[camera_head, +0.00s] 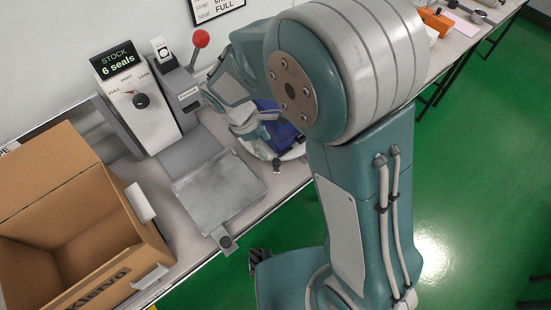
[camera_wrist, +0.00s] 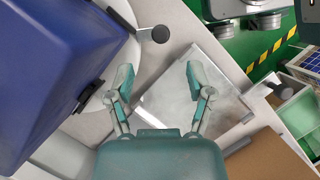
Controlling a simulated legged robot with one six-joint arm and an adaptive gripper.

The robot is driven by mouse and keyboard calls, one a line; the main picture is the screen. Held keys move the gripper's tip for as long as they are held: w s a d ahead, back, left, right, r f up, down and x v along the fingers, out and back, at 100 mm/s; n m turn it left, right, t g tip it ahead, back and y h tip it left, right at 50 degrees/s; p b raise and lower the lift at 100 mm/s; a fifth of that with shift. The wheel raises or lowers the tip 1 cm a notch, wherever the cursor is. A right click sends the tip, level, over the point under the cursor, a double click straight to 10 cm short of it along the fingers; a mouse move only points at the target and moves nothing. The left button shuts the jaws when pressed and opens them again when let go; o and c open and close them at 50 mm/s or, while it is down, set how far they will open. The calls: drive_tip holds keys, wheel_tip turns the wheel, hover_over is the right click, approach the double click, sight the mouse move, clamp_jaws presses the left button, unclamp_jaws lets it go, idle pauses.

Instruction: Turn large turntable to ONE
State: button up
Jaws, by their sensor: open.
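The large turntable appears to be the round white disc (camera_wrist: 122,12) at the upper left of the wrist view, with a blue box-shaped thing (camera_wrist: 62,70) on it covering most of it. A handle with a dark knob (camera_wrist: 160,34) sticks out from its rim. In the head view the turntable (camera_head: 292,154) is partly hidden behind my arm, and its knob (camera_head: 277,165) points to the front. My gripper (camera_wrist: 160,74) is open and empty, its fingers apart, below the knob in the wrist view. No ONE mark is readable.
A square grey metal plate (camera_head: 218,195) with a knobbed handle (camera_head: 225,242) lies beside the turntable. An open cardboard box (camera_head: 75,235), a dial unit (camera_head: 140,105) reading "STOCK 6 seals" and a red-balled lever (camera_head: 200,39) stand around it. The green floor is clear at right.

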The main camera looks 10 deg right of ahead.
sight(276, 161)
drive_tip(key=x, duration=0.7)
drive_tip(key=shift+f, duration=0.35)
clamp_jaws()
